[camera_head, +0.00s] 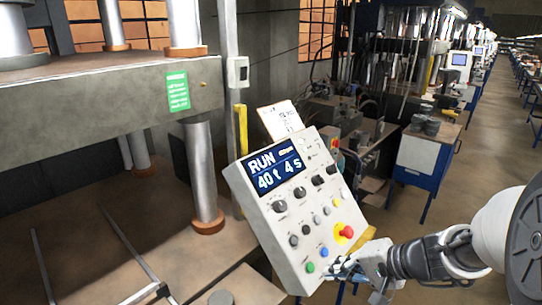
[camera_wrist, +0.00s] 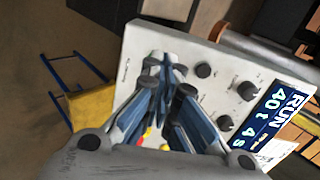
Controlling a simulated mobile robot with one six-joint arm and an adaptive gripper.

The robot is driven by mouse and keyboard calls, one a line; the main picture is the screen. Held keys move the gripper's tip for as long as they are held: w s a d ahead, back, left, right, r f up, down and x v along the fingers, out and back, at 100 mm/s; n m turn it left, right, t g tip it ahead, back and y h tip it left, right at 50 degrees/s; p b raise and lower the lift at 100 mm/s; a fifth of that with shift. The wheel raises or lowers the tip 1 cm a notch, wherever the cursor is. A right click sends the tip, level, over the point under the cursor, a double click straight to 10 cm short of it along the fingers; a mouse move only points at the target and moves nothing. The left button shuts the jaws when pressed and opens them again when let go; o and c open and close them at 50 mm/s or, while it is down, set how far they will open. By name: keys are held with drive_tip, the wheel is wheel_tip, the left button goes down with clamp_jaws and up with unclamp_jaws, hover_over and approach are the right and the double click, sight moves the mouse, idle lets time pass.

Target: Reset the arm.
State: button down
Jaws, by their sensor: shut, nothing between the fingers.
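My gripper (camera_head: 337,267) is at the lower right edge of the control panel (camera_head: 262,215) in the head view, close to the green button (camera_head: 310,267) and blue button (camera_head: 323,252). In the wrist view my gripper (camera_wrist: 168,68) has its fingers together with nothing between them, in front of the panel (camera_wrist: 205,50). The fingers hide some of the buttons there. I cannot tell whether the fingertips touch the panel. The panel's screen (camera_head: 277,170) reads "RUN 40 t 4 s". A red emergency button (camera_head: 346,232) on a yellow base sits just above my gripper.
A large press with a thick grey beam (camera_head: 100,105) and steel columns (camera_head: 203,170) stands at the left. A blue and white cabinet (camera_head: 425,155) stands behind the panel. The aisle floor (camera_head: 478,150) at the right is clear.

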drive_tip(key=s+a+r+n+g+h+b, duration=0.25)
drive_tip(key=s+a+n, duration=0.4)
drive_tip(key=s, duration=0.65)
drive_tip(key=s+d+n+h+b, duration=0.1)
drive_tip(key=s+h, duration=0.3)
drive_tip(key=s, duration=0.5)
drive_tip(key=shift+d+r+n, duration=0.35)
drive_tip(key=shift+d+n, duration=0.1)
drive_tip(key=shift+d, duration=0.45)
drive_tip(key=shift+t+h, duration=0.25)
idle(4.6)
